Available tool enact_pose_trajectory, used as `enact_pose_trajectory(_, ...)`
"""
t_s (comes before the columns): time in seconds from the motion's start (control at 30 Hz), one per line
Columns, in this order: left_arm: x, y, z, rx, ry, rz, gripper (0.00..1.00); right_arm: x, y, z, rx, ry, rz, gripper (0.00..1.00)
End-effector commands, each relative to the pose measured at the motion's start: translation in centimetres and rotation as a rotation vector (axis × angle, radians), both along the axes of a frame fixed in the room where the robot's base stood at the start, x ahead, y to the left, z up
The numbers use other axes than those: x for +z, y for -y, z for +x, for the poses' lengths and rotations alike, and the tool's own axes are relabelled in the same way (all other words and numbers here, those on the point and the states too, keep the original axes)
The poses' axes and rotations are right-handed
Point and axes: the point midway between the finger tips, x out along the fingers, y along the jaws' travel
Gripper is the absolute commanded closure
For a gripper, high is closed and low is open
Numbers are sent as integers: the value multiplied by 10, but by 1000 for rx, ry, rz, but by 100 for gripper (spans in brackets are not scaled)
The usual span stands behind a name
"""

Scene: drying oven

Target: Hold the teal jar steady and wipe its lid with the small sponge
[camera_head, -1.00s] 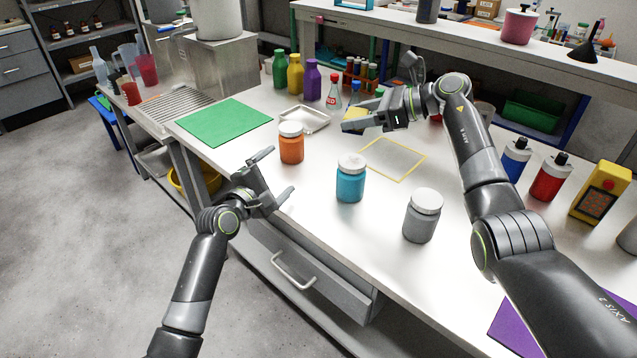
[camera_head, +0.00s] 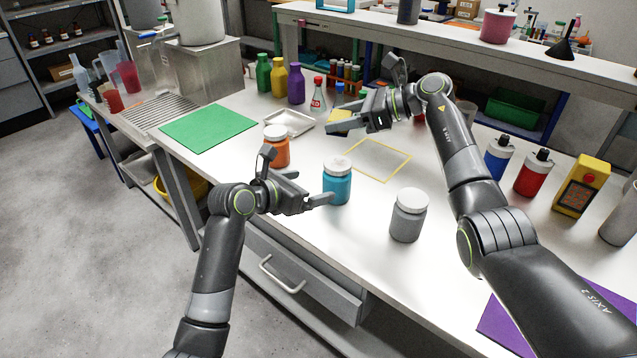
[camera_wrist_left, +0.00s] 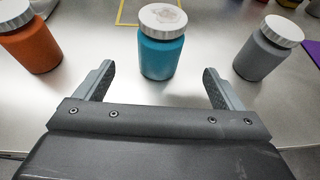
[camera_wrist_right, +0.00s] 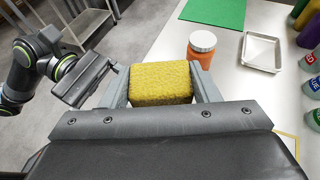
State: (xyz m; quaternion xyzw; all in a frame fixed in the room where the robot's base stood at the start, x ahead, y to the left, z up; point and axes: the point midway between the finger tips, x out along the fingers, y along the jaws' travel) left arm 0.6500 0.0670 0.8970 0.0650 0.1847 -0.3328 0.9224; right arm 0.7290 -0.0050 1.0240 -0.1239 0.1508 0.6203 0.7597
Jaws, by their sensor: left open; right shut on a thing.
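The teal jar (camera_head: 337,188) stands upright on the white bench, with a white lid (camera_head: 337,166). In the left wrist view the teal jar (camera_wrist_left: 161,55) is ahead of the open fingers, and its lid (camera_wrist_left: 162,17) has a greyish smudge on top. My left gripper (camera_head: 296,178) is open, its fingers pointing at the jar; in the left wrist view the fingertips (camera_wrist_left: 156,72) lie on either side, apart from it. My right gripper (camera_head: 350,110) is shut on the yellow sponge (camera_wrist_right: 161,83), held in the air beyond the jar. The sponge (camera_head: 339,122) is partly hidden in the head view.
An orange jar (camera_head: 276,150) stands left of the teal jar and a grey jar (camera_head: 408,218) right of it. A yellow outlined square (camera_head: 383,178) lies clear behind. A metal tray (camera_head: 291,122), green mat (camera_head: 205,127) and several bottles stand further back.

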Motion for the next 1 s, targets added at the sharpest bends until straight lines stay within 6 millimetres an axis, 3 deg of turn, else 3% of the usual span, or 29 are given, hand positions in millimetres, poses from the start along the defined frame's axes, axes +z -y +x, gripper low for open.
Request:
enact_pose_trajectory(0.6,-31,49,58,-1,0,0,10,0,0,0,0,0,0,69)
enact_pose_trajectory(1.0,-43,67,80,-1,3,1,10,0,0,0,0,0,0,69)
